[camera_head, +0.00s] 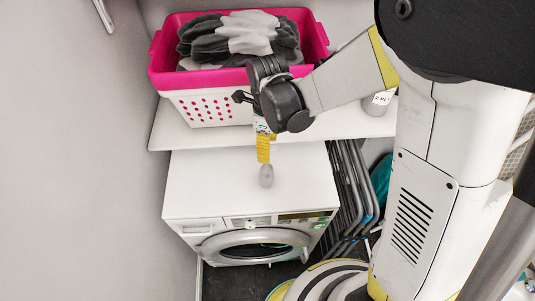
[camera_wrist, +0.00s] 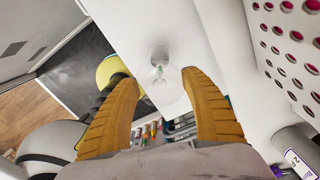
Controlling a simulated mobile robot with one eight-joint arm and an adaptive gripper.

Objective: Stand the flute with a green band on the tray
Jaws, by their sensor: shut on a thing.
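My gripper (camera_head: 263,148) points down over the white top of the washer-dryer, its yellow fingers closed on the flute. In the wrist view, the clear flute (camera_wrist: 166,95) shows between the two fingers (camera_wrist: 158,80). A small green mark shows on its stem, and its round foot is farther from the gripper. In the head view, the flute's greyish foot (camera_head: 266,176) shows just below the fingertips, against the machine top. I cannot tell whether the foot touches that surface. Most of the bowl is hidden by the fingers in the head view. I cannot make out a tray.
A pink-and-white basket (camera_head: 207,107) of dark and grey cloth stands on the shelf (camera_head: 172,133) behind. A labelled bottle (camera_head: 380,102) stands on the shelf's right. Folded grey frames (camera_head: 347,190) lean right of the washer-dryer (camera_head: 205,187). Its top left is bare.

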